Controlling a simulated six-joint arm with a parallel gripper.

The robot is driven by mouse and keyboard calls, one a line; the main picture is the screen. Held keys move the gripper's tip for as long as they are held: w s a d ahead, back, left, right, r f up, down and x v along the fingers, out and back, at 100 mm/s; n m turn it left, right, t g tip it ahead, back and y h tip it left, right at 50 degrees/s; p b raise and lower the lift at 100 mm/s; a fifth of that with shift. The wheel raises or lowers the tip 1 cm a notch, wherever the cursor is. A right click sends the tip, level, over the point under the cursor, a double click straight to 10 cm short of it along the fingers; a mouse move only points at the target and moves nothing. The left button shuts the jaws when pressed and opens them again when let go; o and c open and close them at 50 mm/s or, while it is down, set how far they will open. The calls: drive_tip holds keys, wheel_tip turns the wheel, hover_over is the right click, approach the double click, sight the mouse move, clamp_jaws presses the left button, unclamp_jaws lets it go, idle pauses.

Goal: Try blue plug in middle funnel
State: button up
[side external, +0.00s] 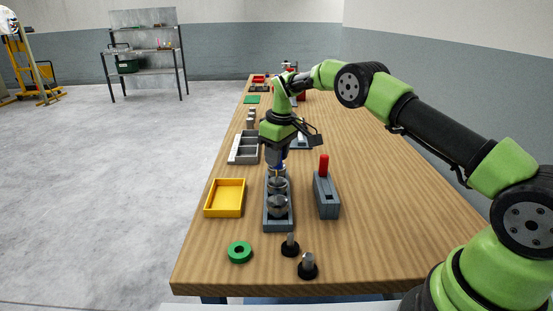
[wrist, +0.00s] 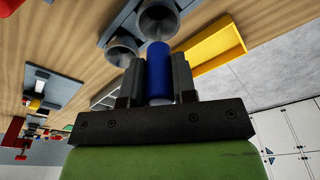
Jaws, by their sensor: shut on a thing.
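My gripper (side external: 276,170) is shut on the blue plug (wrist: 159,72), which stands between the two dark fingers in the wrist view. A grey rack (side external: 279,226) holds metal funnels in a row. The near funnel (side external: 278,207) and the one behind it (side external: 277,186) show clearly; the far end of the row is largely hidden by my gripper. In the wrist view the plug's tip is close to the rims of two funnels, one at the top (wrist: 158,20) and one to its left (wrist: 121,50). I cannot tell which funnel the plug is above or whether it touches one.
A yellow tray (side external: 225,212) lies left of the rack. A green ring (side external: 240,252) and two dark knobbed pieces (side external: 290,247) (side external: 308,268) lie in front. The table's right side is mostly clear.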

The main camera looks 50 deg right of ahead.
drive_tip(key=shift+r, duration=1.75)
